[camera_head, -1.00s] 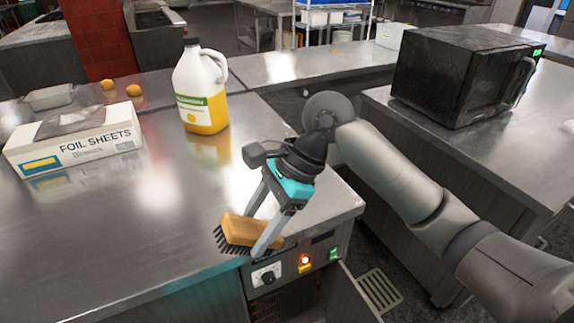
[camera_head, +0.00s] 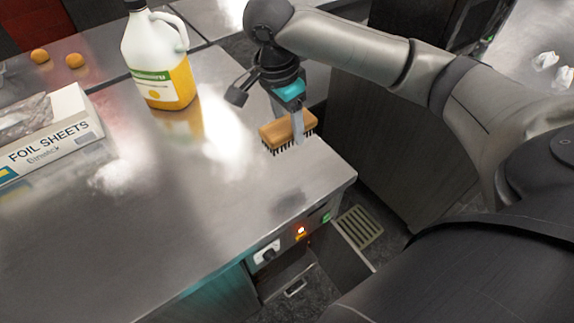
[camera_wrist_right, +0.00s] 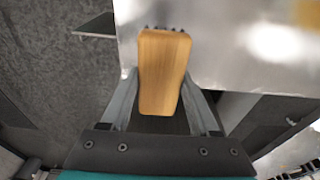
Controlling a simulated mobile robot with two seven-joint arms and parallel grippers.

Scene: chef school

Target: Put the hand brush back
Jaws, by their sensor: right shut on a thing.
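The hand brush (camera_head: 288,131) has a tan wooden back and dark bristles that point down. My right gripper (camera_head: 288,124) is shut on it near the right end of the steel counter (camera_head: 215,215). I cannot tell for sure whether the bristles touch the counter or hang just above it. In the right wrist view the wooden back of the brush (camera_wrist_right: 162,70) sits between the two fingers (camera_wrist_right: 160,105), with a few bristle tips showing at its far end. My left gripper is not in view.
A jug of yellow liquid (camera_head: 158,60) stands on the counter behind the brush. A foil sheets box (camera_head: 50,138) lies at the left, with two orange-brown round items (camera_head: 75,60) behind it. A control panel (camera_head: 290,240) is on the counter's front. The counter's middle is clear.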

